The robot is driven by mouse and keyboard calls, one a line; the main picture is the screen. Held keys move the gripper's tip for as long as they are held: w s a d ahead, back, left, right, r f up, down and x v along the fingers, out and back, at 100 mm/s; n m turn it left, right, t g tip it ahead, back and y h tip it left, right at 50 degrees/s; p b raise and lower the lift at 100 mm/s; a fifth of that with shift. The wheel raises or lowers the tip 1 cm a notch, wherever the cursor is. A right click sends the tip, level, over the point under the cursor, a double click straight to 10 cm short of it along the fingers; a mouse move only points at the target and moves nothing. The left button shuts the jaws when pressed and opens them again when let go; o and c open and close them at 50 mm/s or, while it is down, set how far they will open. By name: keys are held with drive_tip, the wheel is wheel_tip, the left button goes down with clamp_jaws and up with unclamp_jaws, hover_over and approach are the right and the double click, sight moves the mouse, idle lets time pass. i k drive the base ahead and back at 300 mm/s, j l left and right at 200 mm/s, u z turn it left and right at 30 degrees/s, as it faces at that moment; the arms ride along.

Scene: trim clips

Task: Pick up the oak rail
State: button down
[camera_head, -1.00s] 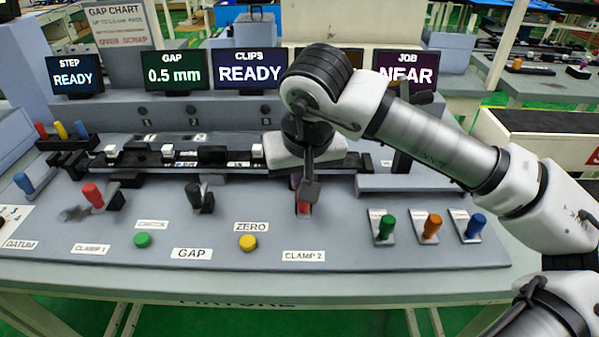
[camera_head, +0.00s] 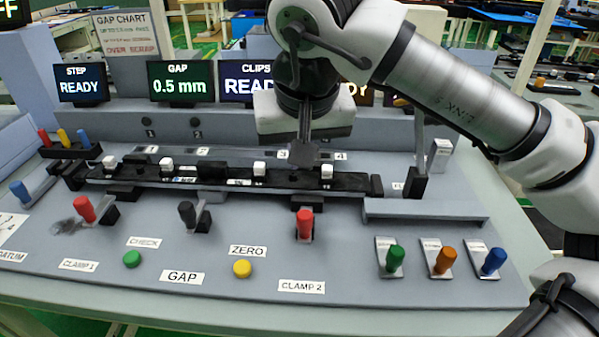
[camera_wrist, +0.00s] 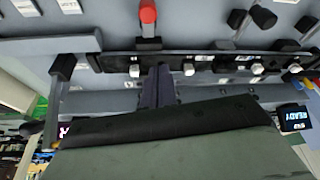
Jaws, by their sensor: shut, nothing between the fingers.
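A long dark rail (camera_head: 215,178) lies across the fixture on the console, with several small white clips along it. No piece with a plain oak colour shows, so I cannot tell whether this is the oak rail. My gripper (camera_head: 304,156) is shut and empty, above the right part of the rail near the number 4 mark. In the wrist view my gripper's fingers (camera_wrist: 158,85) point at the rail (camera_wrist: 205,66); I cannot tell whether they touch it. The red CLAMP 2 lever (camera_head: 305,224) stands in front of the rail, clear of my gripper.
A red CLAMP 1 lever (camera_head: 85,208) and a black GAP lever (camera_head: 188,214) stand along the front. Green (camera_head: 396,258), orange (camera_head: 445,260) and blue (camera_head: 494,261) handles stand at the right. A dark upright post (camera_head: 417,172) rises beyond the rail's right end.

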sight(207, 175)
drive_tip(key=k, duration=1)
